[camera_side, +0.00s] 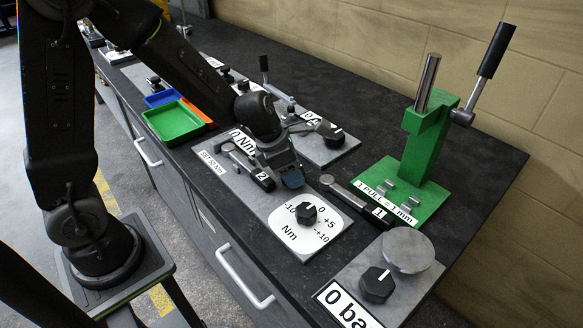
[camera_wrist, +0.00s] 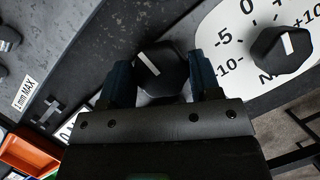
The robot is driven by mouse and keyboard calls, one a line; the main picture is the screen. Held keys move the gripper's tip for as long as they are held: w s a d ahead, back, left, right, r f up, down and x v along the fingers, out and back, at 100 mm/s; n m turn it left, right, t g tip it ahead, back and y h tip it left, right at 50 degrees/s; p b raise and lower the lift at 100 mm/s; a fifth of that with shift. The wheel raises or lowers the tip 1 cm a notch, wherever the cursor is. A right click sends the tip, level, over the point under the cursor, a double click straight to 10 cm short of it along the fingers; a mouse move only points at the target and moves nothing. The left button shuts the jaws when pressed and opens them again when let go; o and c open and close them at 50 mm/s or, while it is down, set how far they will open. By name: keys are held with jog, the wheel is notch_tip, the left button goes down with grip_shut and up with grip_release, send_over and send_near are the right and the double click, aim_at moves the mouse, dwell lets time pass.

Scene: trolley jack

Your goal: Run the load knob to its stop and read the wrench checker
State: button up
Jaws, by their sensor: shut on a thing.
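The wrench checker is a grey plate (camera_side: 228,180) with a white scale (camera_side: 290,235) marked from -10 to +10 Nm. A black knob (camera_side: 306,213) with a white line stands on that scale; it also shows in the wrist view (camera_wrist: 280,52). My gripper (camera_side: 291,178) is low over the plate, just behind the scale. In the wrist view its blue fingers (camera_wrist: 161,80) are shut on a second black knob, the load knob (camera_wrist: 160,62), one finger on each side. The load knob is hidden in the side view. The Nm readout (camera_side: 242,143) is partly covered by my arm.
A wrench tagged 2 (camera_side: 264,182) lies beside my gripper. A wrench tagged 1 (camera_side: 378,211) lies near the green jack stand (camera_side: 425,145). A plate with a bar readout (camera_side: 345,308) stands in front. Green tray (camera_side: 172,122) is at the left. Bare bench lies right of the jack.

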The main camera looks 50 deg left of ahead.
jog(key=c, duration=0.3)
jog(key=shift+c, duration=0.2)
jog(key=shift+m, duration=0.3)
jog(key=m+h, duration=0.1)
jog(key=m, duration=0.2)
jog(key=shift+w+g, duration=0.1)
jog(key=shift+g, duration=0.3)
jog(key=shift+m+g+h, duration=0.5)
jog(key=shift+m+g, duration=0.1)
jog(key=shift+m, duration=1.4)
jog(key=o, duration=0.9)
jog(key=shift+a+r, duration=0.1)
